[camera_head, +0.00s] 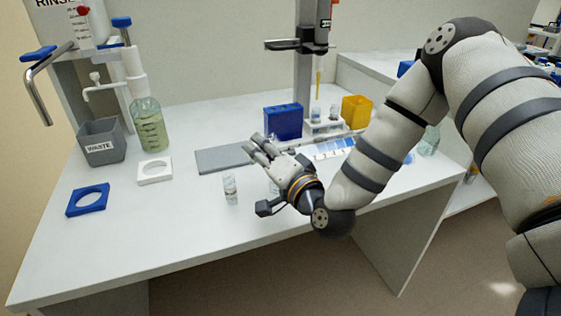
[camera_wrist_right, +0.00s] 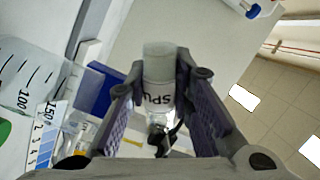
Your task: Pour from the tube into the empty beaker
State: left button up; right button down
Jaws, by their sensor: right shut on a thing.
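My right gripper (camera_head: 262,150) is low over the middle of the bench. In the wrist view the same gripper (camera_wrist_right: 163,88) is shut on a small tube (camera_wrist_right: 158,93) with a white label and dark lettering. In the head view the fingers mostly hide the tube. A clear graduated beaker (camera_wrist_right: 30,85), marked 100 and 150, is at the left of the wrist view; its contents are hard to judge. A clear vessel (camera_head: 429,140) stands at the bench's right, partly behind my arm. A small clear cylinder (camera_head: 230,190) stands upright left of the gripper. My left gripper is not in view.
A tall bottle (camera_head: 150,128), a grey waste bin (camera_head: 102,143), and white (camera_head: 155,181) and blue (camera_head: 71,208) ring holders are at the left. A grey mat (camera_head: 212,160), blue box (camera_head: 284,122) and yellow box (camera_head: 357,111) lie behind the gripper. The front left bench is clear.

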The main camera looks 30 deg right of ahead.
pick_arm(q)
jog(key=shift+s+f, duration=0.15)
pick_arm(e)
jog(key=shift+f, duration=0.1)
pick_arm(q)
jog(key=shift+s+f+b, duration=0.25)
jog(key=shift+b, duration=0.1)
pick_arm(e)
jog(key=shift+r+m, duration=0.4)
jog(key=shift+m, duration=0.7)
dwell(1.5)
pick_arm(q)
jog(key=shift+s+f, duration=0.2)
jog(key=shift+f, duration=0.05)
pick_arm(e)
jog(key=shift+f+m, duration=0.35)
jog(key=shift+m, duration=0.55)
dwell(2.1)
